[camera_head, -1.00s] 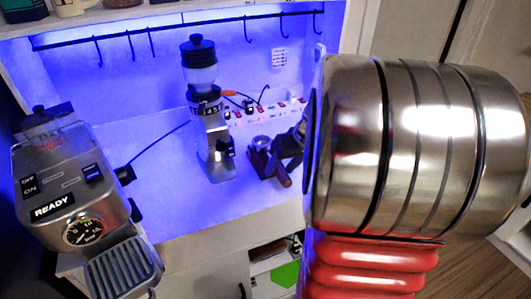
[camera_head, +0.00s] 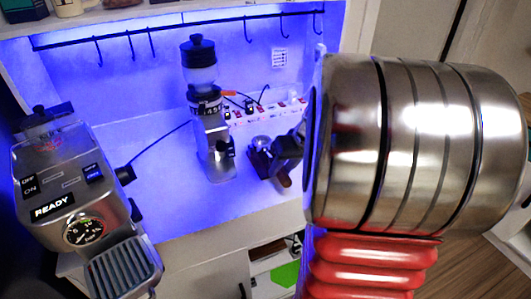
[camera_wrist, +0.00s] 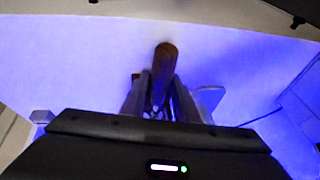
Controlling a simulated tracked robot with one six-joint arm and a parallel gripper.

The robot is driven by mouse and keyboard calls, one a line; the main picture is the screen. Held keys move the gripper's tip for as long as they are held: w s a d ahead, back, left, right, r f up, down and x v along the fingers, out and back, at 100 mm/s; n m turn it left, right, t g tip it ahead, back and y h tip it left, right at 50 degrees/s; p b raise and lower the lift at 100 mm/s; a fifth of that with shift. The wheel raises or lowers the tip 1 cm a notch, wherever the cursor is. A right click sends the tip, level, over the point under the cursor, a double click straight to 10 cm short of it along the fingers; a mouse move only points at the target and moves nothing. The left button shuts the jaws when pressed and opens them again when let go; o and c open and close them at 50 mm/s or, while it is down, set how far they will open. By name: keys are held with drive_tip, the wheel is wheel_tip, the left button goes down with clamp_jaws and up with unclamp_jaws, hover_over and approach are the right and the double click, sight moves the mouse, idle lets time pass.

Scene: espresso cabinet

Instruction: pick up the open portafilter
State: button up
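The portafilter's brown wooden handle (camera_head: 284,181) shows in the head view at the front of a small dark stand on the white counter, just below my gripper. Its metal head is not clearly distinguishable there. My gripper (camera_head: 284,150) is dark and partly hidden behind my own arm. In the wrist view, the handle (camera_wrist: 166,58) points away from the camera, and the two fingers of my gripper (camera_wrist: 162,88) lie on either side of it, very near. I cannot tell whether the fingers touch the handle or are still apart from it.
A grinder (camera_head: 210,130) stands left of the stand (camera_head: 260,160). An espresso machine (camera_head: 75,205) is at the far left. A power strip (camera_head: 265,112) lies behind, with cables. A rail (camera_head: 160,33) with hooks spans the back wall.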

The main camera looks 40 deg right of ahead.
clamp_jaws()
drive_tip(key=shift+r, duration=0.15)
wheel_tip(320, 180, up, 9)
drive_tip(key=shift+r, duration=0.65)
idle(0.7)
